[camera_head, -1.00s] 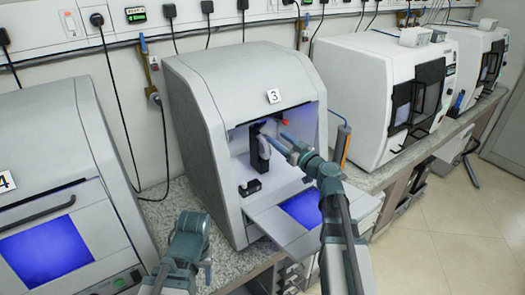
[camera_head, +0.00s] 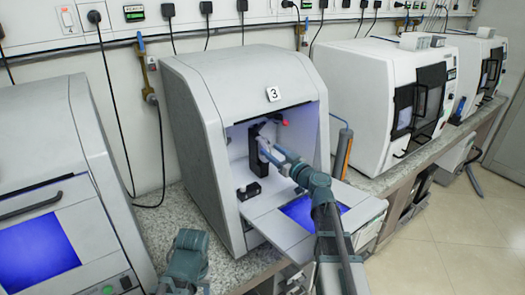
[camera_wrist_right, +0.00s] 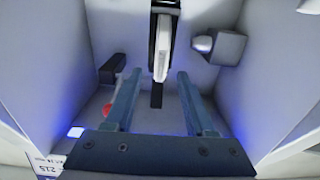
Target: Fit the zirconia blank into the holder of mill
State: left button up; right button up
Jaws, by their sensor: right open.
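The mill (camera_head: 245,85) labelled 3 stands open, with its front door (camera_head: 265,222) folded down. Inside, the dark holder (camera_head: 256,165) stands upright near the back. The white blank (camera_wrist_right: 162,48) shows edge-on in the wrist view, within the dark holder (camera_wrist_right: 153,20); whether it is fully seated I cannot tell. My right gripper (camera_wrist_right: 155,88) is open inside the chamber, its fingers apart on either side below the blank and clear of it. It also shows in the head view (camera_head: 272,152). My left arm's end (camera_head: 187,258) is low outside the mill; its fingers cannot be made out.
A small dark block (camera_head: 249,190) is on the chamber's left side, and a red knob (camera_head: 284,122) is at its upper right. The chamber walls are close around my right gripper. Another mill (camera_head: 45,190) stands left, and white machines (camera_head: 375,75) stand right.

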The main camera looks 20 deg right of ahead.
aim_at(266, 147)
jog(key=x, duration=0.4)
jog(key=shift+c, duration=0.3)
grip_shut()
dwell(1.1)
